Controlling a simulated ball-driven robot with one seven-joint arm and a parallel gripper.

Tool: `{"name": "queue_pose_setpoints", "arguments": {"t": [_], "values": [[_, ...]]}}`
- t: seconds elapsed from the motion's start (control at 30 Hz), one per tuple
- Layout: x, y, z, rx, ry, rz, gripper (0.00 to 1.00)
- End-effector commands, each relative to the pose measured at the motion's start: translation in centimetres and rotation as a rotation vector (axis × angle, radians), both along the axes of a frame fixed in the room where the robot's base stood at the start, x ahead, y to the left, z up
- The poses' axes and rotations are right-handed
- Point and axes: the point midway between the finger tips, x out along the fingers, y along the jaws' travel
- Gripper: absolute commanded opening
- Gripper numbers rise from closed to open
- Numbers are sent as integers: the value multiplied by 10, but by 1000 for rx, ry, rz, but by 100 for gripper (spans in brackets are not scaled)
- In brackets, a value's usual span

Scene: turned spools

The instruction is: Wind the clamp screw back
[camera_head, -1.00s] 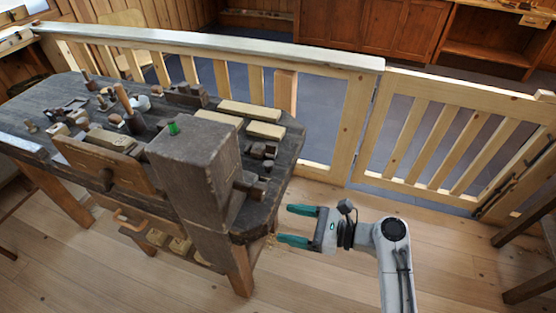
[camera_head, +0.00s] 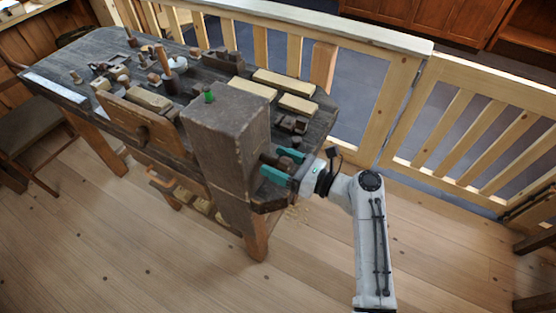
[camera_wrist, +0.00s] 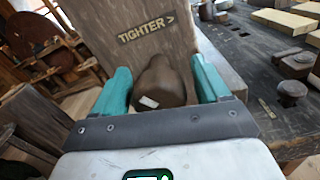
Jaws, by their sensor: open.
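The clamp screw shows in the wrist view as a brown rounded wooden knob (camera_wrist: 160,82) with a small pale tag on it. It sticks out of the side of a tall dark wooden block (camera_head: 225,125). The block's face reads "TIGHTER >" above the knob. My gripper (camera_wrist: 160,70) is open, with one teal finger on each side of the knob. I cannot tell whether the fingers touch it. In the head view my gripper (camera_head: 282,165) is at the block's right side and hides most of the screw.
The block stands at the right end of a dark workbench (camera_head: 75,97) with pale wooden bars (camera_head: 284,83), small tools and turned pieces. A wooden railing (camera_head: 330,32) runs behind. The floor (camera_head: 140,230) in front is clear.

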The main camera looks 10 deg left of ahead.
Motion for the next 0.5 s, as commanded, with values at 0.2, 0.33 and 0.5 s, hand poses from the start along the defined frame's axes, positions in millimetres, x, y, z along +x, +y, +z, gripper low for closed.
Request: {"name": "queue_pose_setpoints", "arguments": {"t": [0.2,0.33,0.5], "values": [[1,5,0,-1,-1,1,75],[1,4,0,-1,-1,1,75],[1,4,0,-1,-1,1,60]]}}
